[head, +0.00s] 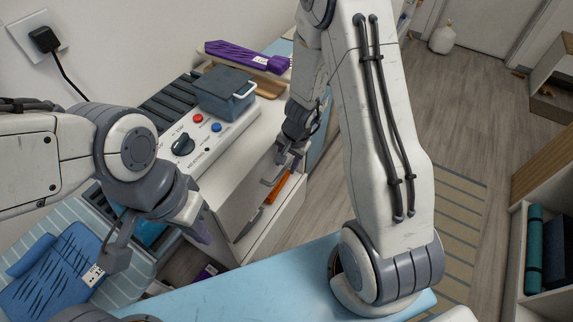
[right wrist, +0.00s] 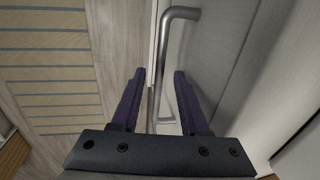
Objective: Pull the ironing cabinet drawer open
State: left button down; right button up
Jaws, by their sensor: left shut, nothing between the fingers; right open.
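The ironing cabinet (head: 228,185) is white, with a control panel on top, and stands in the middle of the head view. A grey bar handle (head: 274,172) is on its front, beside my right gripper (head: 290,156). In the right wrist view the metal handle (right wrist: 167,65) runs between the two open purple fingers of my right gripper (right wrist: 155,95). The fingers stand apart on either side of it, and I see no grip on it. My left gripper (head: 201,231) is shut and empty, left of the cabinet's lower front.
A grey-blue lidded box (head: 224,92) stands on the cabinet top, with a folded purple cloth (head: 240,54) behind. An orange item (head: 271,189) shows below the handle. A light blue surface (head: 240,285) lies in front. Wood floor (head: 430,110) is open at right.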

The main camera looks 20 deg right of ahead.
grip_shut()
dwell(1.4)
